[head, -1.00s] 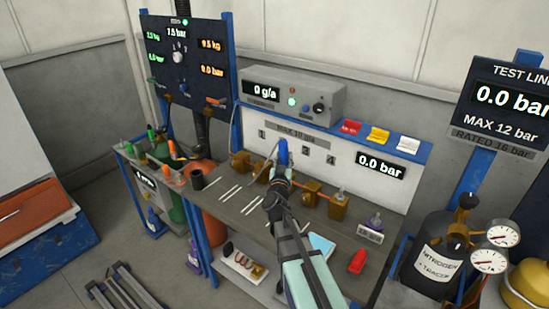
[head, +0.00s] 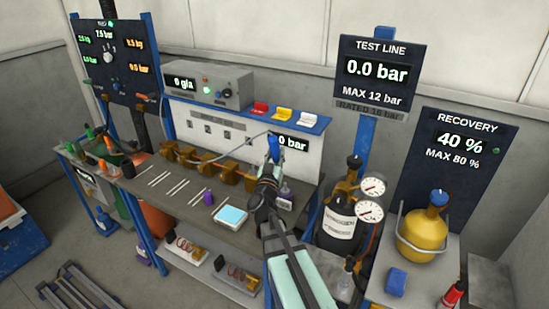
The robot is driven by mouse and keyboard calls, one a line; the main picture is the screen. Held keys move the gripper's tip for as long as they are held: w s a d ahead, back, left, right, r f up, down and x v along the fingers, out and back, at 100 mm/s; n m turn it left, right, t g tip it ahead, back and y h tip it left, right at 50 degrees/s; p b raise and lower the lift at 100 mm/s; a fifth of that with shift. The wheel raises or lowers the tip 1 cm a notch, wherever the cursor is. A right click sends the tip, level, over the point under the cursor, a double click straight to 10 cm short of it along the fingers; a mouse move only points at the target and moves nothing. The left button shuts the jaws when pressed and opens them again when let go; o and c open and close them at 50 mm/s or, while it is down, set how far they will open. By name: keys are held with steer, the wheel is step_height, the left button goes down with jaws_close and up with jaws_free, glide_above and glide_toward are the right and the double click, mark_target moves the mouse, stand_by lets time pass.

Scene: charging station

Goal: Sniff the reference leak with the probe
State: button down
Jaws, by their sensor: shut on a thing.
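My gripper (head: 270,168) is in the air over the right end of the bench in the head view, shut on the blue probe (head: 274,147). The probe stands up out of the fingers, and a thin grey cable runs from it to the left across the white panel. A small pale block with purple on it (head: 285,197) sits on the bench beside my gripper in the picture, partly hidden; it may be the reference leak, but I cannot read a label. The grey detector box (head: 208,85) shows 0 g/a. I see no contact between probe and block.
Several brass fittings (head: 228,170) line the bench's back. White sticks, a purple cylinder (head: 208,197) and a light blue pad (head: 230,215) lie in front. A dark cylinder with gauges (head: 338,225) and a yellow tank (head: 424,232) stand right.

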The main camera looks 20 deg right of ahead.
steer(key=shift+w+a+f+t, duration=0.1)
steer(key=shift+w+f+t, duration=0.2)
steer(key=shift+w, duration=0.05)
steer(key=d+f+b, duration=0.1)
steer(key=b, duration=0.1)
steer(key=w+d+f+b, duration=0.1)
steer(key=f+b, duration=0.1)
steer(key=d+f+b, duration=0.1)
steer(key=f+b, duration=0.1)
steer(key=shift+w+d, duration=0.15)
steer(key=shift+w, duration=0.2)
steer(key=shift+r, duration=0.1)
stand_by(4.9)
